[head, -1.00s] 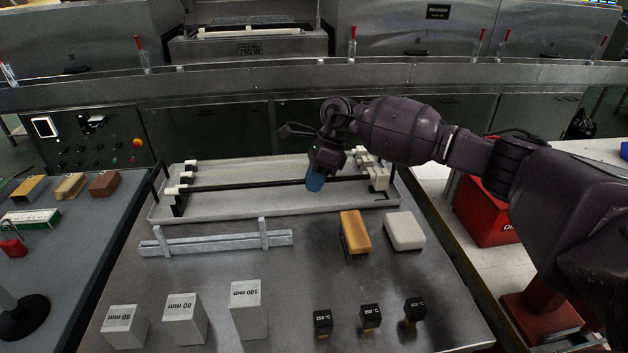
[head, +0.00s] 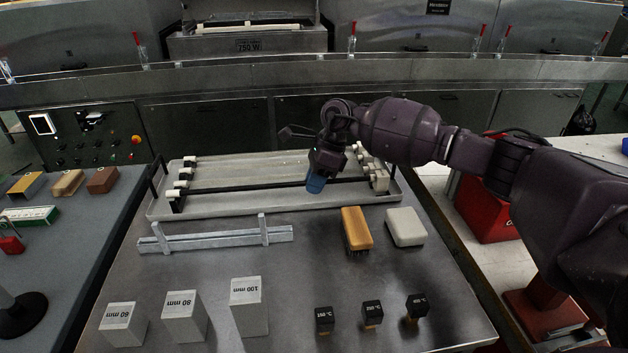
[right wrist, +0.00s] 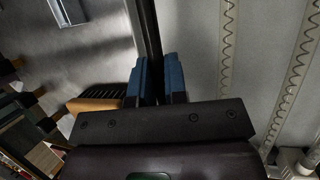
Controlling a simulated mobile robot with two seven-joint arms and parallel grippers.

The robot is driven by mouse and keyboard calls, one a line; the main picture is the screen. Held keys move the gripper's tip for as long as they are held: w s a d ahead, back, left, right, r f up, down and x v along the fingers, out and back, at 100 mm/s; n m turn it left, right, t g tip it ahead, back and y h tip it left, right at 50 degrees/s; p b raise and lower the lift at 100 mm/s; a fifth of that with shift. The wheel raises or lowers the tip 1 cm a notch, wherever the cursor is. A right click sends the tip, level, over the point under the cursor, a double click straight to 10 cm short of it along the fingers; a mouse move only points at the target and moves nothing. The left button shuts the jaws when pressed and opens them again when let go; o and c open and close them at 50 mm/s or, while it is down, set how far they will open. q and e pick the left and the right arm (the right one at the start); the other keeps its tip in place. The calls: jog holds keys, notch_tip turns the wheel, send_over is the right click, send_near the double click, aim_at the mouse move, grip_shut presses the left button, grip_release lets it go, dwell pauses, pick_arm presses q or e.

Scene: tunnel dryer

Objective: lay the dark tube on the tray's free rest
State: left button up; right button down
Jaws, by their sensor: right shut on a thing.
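The dark tube (head: 240,186) lies lengthwise along the front side of the shallow metal tray (head: 215,210). Its left end is at the front left white rest (head: 173,194) and its right end is near the white rests on the right (head: 379,180). I cannot tell whether it touches them. My right gripper (head: 316,184), with blue fingertips, is shut on the tube right of its middle. In the right wrist view the dark tube (right wrist: 150,35) runs between the blue fingertips (right wrist: 157,78). Coil-filled clear tubes (right wrist: 228,45) lie in the tray beside it. My left gripper is not in view.
In front of the tray are a grey metal stand (head: 200,242), an orange brush (head: 356,230) and a white block (head: 405,227). Labelled grey blocks (head: 249,305) and small black blocks (head: 372,312) stand nearer. The table between them is clear.

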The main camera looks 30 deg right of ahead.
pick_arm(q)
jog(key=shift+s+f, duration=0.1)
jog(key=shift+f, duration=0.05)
pick_arm(e)
jog(key=shift+f, duration=0.8)
jog(key=c, duration=1.1)
grip_release()
jog(key=v, duration=0.3)
jog(key=shift+w+a, duration=0.1)
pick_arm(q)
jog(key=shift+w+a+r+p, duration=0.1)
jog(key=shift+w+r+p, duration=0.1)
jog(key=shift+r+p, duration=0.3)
pick_arm(e)
jog(key=v, duration=0.8)
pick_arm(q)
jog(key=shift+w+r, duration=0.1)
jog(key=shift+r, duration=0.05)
